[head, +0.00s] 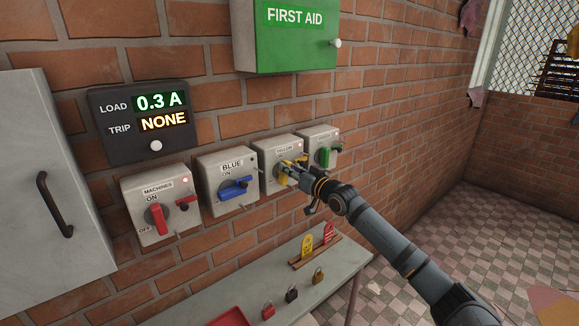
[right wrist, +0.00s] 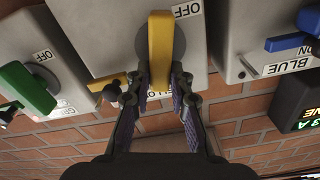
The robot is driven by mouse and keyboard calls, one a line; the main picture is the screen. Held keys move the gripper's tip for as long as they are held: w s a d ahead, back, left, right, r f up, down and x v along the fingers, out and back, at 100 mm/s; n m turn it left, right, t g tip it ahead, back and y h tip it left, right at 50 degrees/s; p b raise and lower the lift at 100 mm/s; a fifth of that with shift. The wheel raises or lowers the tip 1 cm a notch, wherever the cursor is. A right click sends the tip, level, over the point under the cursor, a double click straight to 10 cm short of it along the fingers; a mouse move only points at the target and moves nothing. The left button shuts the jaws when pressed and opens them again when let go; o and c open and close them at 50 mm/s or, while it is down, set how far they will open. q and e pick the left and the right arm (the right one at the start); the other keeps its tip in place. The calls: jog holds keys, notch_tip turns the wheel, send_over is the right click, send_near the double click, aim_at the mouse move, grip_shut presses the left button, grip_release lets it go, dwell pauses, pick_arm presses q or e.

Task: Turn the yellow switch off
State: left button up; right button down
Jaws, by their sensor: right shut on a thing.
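The yellow switch (head: 285,167) is a handle on a grey box (head: 270,182), third from the left in a row on the brick wall. My right gripper (head: 291,171) reaches it from the right and hides part of it in the head view. In the right wrist view, which shows the boxes upside down, the yellow handle (right wrist: 160,40) stands upright in the picture between the two fingers (right wrist: 160,80), which are shut on its lower end. An OFF label (right wrist: 187,9) shows beside the handle's upper end. My left gripper is out of view.
Boxes with red (head: 155,219), blue (head: 236,188) and green (head: 323,157) handles flank it closely. A display (head: 140,120) reads 0.3 A and NONE. A first aid cabinet (head: 295,45) hangs above. Below, a shelf (head: 205,300) holds padlocks (head: 291,294) and tags (head: 307,246).

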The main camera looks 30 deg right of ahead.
jog(key=shift+d+f+m+p, duration=0.3)
jog(key=shift+m+p, duration=0.45)
jog(key=shift+m, duration=1.7)
jog(key=shift+d+f+m+p, duration=0.2)
jog(key=shift+f+m+p, duration=0.4)
jog(key=shift+m, duration=1.8)
jog(key=shift+d+f+m+p, duration=0.2)
jog(key=shift+m+p, duration=0.7)
jog(key=shift+m, duration=1.55)
jog(key=c, duration=1.5)
grip_release()
jog(key=shift+w, duration=0.1)
jog(key=o, duration=0.3)
jog(key=shift+w+a, duration=0.1)
jog(key=shift+w, duration=0.05)
jog(key=shift+r, duration=0.1)
